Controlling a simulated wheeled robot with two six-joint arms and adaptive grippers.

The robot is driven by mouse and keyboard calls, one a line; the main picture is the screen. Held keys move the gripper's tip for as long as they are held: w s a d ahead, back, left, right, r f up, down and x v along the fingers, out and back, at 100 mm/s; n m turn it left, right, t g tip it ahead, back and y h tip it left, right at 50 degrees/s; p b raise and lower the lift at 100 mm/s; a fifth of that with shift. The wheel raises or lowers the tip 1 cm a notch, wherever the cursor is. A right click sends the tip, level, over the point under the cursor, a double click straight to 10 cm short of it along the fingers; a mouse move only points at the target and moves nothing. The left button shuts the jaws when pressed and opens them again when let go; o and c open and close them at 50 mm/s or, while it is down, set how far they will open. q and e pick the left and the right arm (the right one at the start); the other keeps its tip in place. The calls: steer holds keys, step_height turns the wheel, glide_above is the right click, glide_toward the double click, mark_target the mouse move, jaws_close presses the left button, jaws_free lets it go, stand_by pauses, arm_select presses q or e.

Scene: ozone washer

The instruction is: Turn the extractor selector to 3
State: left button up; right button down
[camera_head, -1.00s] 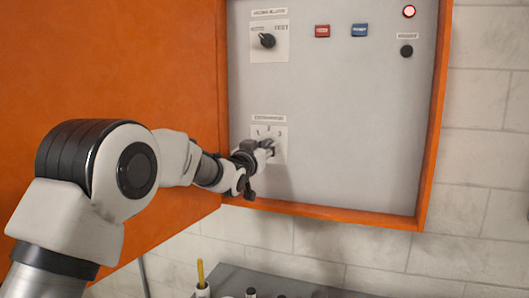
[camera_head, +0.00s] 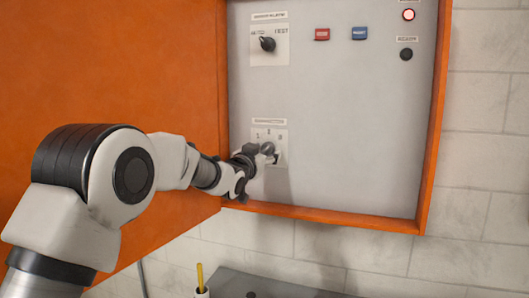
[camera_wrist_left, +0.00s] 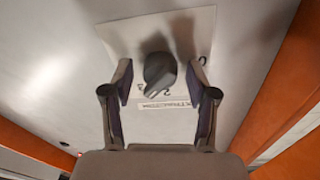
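The extractor selector is a dark grey knob (camera_head: 267,148) on a white plate (camera_head: 282,136) marked 1, 2, 3, low on the grey panel. In the left wrist view the knob (camera_wrist_left: 160,70) shows close up, with its narrow end pointing between the 2 and the 3. My left gripper (camera_head: 262,157) is at the plate. In the wrist view its fingers (camera_wrist_left: 160,85) are open, one on each side of the knob, with a gap to it on both sides. My right gripper is not in view.
The panel sits in an orange cabinet (camera_head: 320,218) with its orange door (camera_head: 120,70) at left. Above are another selector (camera_head: 267,43), a red button (camera_head: 322,34), a blue button (camera_head: 360,33) and a lit red lamp (camera_head: 408,15). A dark surface (camera_head: 280,284) lies below.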

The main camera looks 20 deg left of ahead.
arm_select(q)
steer(key=shift+r, duration=0.1)
steer(key=shift+s, duration=0.2)
steer(key=s+a+f, duration=0.1)
steer(key=s, duration=1)
steer(key=shift+s+a, duration=0.15)
steer(key=shift+s, duration=0.05)
